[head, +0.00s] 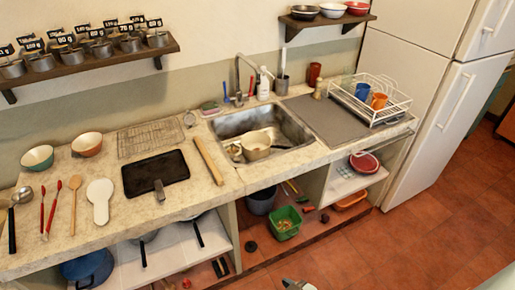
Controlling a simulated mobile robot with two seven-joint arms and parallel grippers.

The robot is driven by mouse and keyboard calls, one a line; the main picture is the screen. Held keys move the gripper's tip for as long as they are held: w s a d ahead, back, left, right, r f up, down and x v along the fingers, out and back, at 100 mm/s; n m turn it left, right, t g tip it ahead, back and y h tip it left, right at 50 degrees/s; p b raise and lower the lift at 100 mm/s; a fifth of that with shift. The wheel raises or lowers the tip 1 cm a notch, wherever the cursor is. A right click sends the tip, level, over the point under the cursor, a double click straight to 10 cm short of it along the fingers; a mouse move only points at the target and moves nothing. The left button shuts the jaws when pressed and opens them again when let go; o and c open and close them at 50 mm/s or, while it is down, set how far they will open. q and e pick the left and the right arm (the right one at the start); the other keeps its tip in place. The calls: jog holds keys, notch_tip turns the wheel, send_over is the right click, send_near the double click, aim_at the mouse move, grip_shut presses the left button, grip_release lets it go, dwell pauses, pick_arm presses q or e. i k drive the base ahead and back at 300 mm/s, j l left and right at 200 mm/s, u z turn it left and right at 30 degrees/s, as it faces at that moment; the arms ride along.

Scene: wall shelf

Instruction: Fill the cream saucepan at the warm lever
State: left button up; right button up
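The tap (238,72) rises behind the sink. A small red upright piece (251,86) stands right of the tap and a blue one (225,93) left of it; they may be its levers, but they are too small to tell. A small grey part at the bottom edge, right of centre, looks like the tip of my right gripper (298,284); its fingers are not clear. My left gripper is out of view.
A white soap bottle (264,84) and a grey cup (282,86) stand behind. A rolling pin (208,160) lies left; a dish rack (372,101) stands right. The grey drainboard (325,118) is mostly clear.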

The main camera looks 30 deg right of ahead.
aim_at(250, 93)
jog(key=i+l+u, duration=0.2)
jog(key=l, duration=0.2)
jog(key=i+l+u, duration=0.1)
jog(key=l+u, duration=0.15)
jog(key=l, duration=0.2)
jog(key=i+l+u, duration=0.2)
jog(key=l, duration=0.25)
jog(key=k, duration=0.1)
